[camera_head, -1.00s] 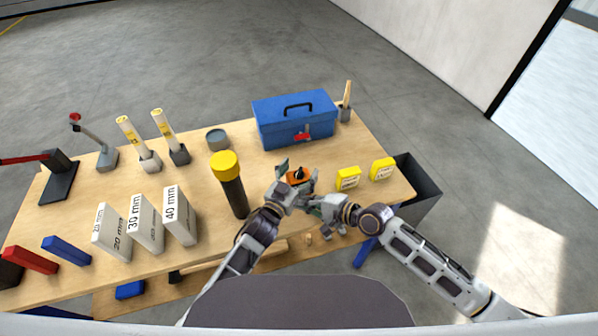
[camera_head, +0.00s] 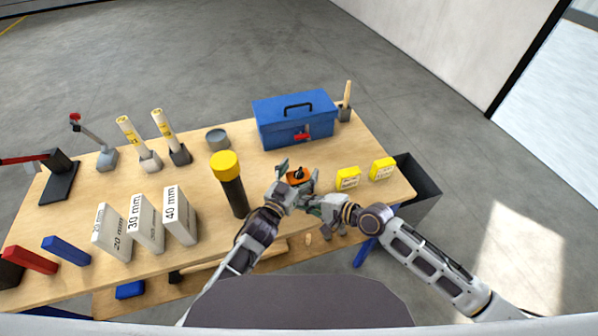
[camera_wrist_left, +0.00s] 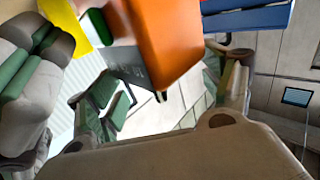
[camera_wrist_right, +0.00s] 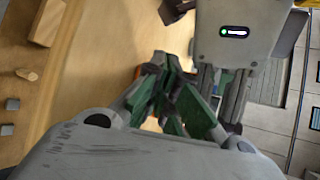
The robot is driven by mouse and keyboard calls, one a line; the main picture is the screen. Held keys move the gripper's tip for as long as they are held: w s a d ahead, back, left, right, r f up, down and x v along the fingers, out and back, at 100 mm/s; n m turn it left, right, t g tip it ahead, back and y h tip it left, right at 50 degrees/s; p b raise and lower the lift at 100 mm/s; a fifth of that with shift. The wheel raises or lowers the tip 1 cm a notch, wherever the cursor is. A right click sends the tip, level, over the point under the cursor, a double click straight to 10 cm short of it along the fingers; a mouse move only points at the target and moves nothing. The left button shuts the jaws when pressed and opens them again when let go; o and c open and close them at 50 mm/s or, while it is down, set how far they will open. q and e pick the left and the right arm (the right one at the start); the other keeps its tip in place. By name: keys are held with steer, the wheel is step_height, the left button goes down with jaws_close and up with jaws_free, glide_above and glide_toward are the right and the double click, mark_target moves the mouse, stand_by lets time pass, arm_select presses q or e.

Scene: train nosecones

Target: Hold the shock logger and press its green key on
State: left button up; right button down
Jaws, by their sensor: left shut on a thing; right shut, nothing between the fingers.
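The shock logger (camera_head: 299,175) is a small orange block with a dark top part, above the front right of the bench. It also shows in the left wrist view (camera_wrist_left: 165,38), where a dark grey face with small lettering adjoins the orange. My left gripper (camera_head: 296,184) is shut on the shock logger. My right gripper (camera_head: 314,204) is just below and right of it, close to the left gripper; I cannot tell whether they touch. In the right wrist view its green-padded fingers (camera_wrist_right: 172,105) are together and empty. I cannot make out the green key for certain.
Two yellow boxes (camera_head: 347,178) (camera_head: 382,168) stand right of the grippers. A yellow-capped dark cylinder (camera_head: 233,192) stands to their left. A blue toolbox (camera_head: 296,122) is behind. A dark bin (camera_head: 421,184) is off the bench's right end.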

steer(key=shift+w+a, duration=0.2)
steer(key=shift+w, duration=0.45)
stand_by(0.9)
steer(key=shift+s+d, duration=0.1)
steer(key=shift+s, duration=0.1)
steer(key=shift+s+d, duration=0.15)
steer(key=shift+s, duration=0.3)
steer(key=shift+s, duration=0.1)
stand_by(0.4)
steer(key=shift+s+d, duration=0.3)
steer(key=shift+s, duration=0.6)
steer(key=shift+s+d, duration=0.3)
steer(key=shift+s, duration=0.65)
steer(key=shift+s+d, duration=0.3)
steer(key=shift+s, duration=0.6)
arm_select(q)
steer(key=o, duration=1.1)
steer(key=shift+o, duration=0.2)
steer(key=shift+s, duration=0.1)
steer(key=v, duration=1.2)
